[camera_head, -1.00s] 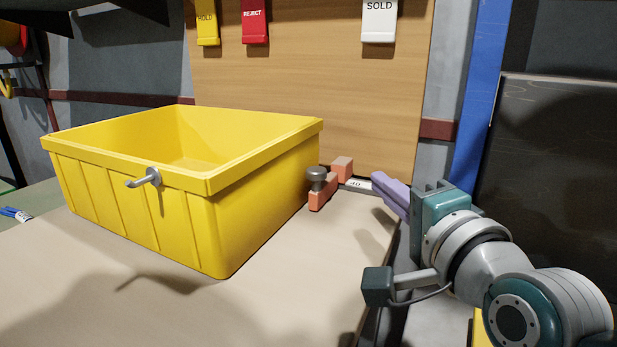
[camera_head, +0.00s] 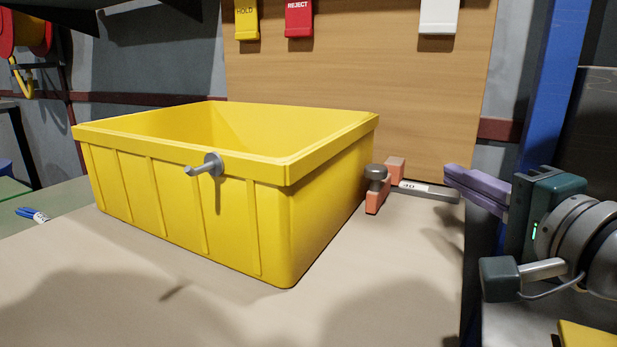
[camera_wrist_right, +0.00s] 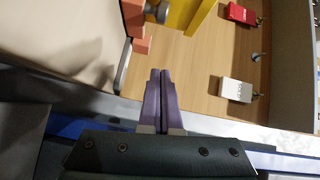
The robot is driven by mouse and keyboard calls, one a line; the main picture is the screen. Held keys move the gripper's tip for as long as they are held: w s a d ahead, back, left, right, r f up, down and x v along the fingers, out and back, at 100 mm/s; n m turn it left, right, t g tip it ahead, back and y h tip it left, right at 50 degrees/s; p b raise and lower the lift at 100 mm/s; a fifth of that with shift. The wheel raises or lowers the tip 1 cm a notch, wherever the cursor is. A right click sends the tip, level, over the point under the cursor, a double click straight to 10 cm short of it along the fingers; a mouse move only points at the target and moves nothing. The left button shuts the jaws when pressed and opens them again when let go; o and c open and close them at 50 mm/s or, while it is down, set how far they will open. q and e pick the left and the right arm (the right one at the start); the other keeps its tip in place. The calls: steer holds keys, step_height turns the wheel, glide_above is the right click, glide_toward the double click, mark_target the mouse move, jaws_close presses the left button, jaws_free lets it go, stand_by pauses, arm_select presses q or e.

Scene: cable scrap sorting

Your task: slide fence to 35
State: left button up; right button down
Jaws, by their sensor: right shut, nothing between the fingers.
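The orange fence (camera_head: 378,193) with its grey knob (camera_head: 375,172) stands on the bench, just right of the yellow bin. A grey scale bar (camera_head: 430,190) runs right from it, with a label that seems to read 40 beside the fence. My right gripper (camera_head: 450,177) is shut and empty, its purple fingers near the bar's right end, apart from the fence. In the right wrist view the shut fingers (camera_wrist_right: 160,75) point toward the fence (camera_wrist_right: 134,18) and bar (camera_wrist_right: 123,66). The fence's far side is partly hidden. My left gripper is out of view.
A wooden board (camera_head: 350,75) behind carries yellow, red and white tags. A blue post (camera_head: 552,90) stands at right. The bench front (camera_head: 380,290) is clear.

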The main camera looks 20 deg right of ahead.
mark_target(385, 177)
steer(key=w, duration=0.2)
steer(key=w+b, duration=0.1)
steer(key=w, duration=0.1)
steer(key=shift+d+f, duration=0.15)
steer(key=shift+d, duration=0.05)
steer(key=a, duration=0.1)
steer(key=w, duration=0.1)
steer(key=a+b, duration=0.1)
steer(key=shift+w+a+f, duration=0.25)
steer(key=shift+a, duration=0.1)
steer(key=shift+w+a, duration=0.2)
steer(key=shift+a, duration=0.25)
steer(key=shift+w+a+r+p, duration=0.15)
steer(key=shift+w+a+p, duration=0.25)
steer(key=shift+p, duration=0.35)
steer(key=shift+a, duration=0.15)
steer(key=shift+f, duration=0.2)
